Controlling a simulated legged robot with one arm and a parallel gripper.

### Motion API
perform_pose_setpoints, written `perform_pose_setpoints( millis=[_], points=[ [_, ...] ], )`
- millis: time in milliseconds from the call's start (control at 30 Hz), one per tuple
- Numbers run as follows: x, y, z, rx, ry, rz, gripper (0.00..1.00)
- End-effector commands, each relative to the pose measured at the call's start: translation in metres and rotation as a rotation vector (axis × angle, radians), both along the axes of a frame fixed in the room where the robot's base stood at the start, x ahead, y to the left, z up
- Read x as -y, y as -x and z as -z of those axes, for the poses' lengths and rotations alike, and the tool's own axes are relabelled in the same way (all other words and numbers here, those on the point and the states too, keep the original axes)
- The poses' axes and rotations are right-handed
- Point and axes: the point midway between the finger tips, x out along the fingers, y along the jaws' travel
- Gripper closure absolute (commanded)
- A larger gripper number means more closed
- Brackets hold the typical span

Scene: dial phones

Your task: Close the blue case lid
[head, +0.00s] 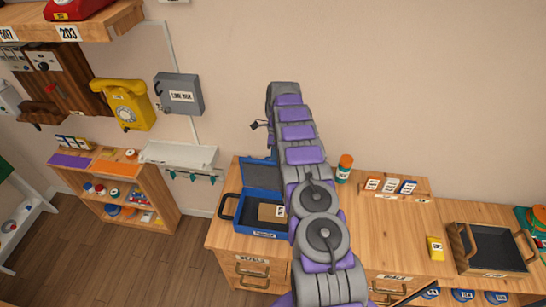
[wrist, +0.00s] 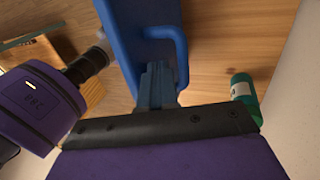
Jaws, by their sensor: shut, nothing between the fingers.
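The blue case (head: 262,233) sits on the wooden counter, partly hidden by my arm. Its lid (head: 258,172) stands open at the back, with a dark inner face. A brown block with a white label (head: 270,212) lies inside the case. My gripper's fingers are hidden behind my arm in the head view. In the wrist view my gripper (wrist: 157,70) is shut and empty. Its fingertips are close to a blue panel (wrist: 138,30) with a blue loop handle (wrist: 182,50), apparently part of the case. I cannot tell whether they touch it.
A teal bottle with an orange cap (head: 344,168) stands on the counter (head: 380,222) right of my arm; it also shows in the wrist view (wrist: 243,90). A rack of labelled boxes (head: 392,186), a yellow item (head: 435,248) and a dark tray (head: 456,240) are farther right.

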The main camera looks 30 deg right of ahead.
Motion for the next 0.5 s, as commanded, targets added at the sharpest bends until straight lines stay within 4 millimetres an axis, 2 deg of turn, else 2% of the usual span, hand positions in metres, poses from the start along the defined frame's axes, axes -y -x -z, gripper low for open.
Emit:
perform_pose_setpoints(
  millis=[500],
  points=[
    [-0.0081, 0.0031, -0.0019, 0.030, 0.024, 0.000, 1.00]
  ],
)
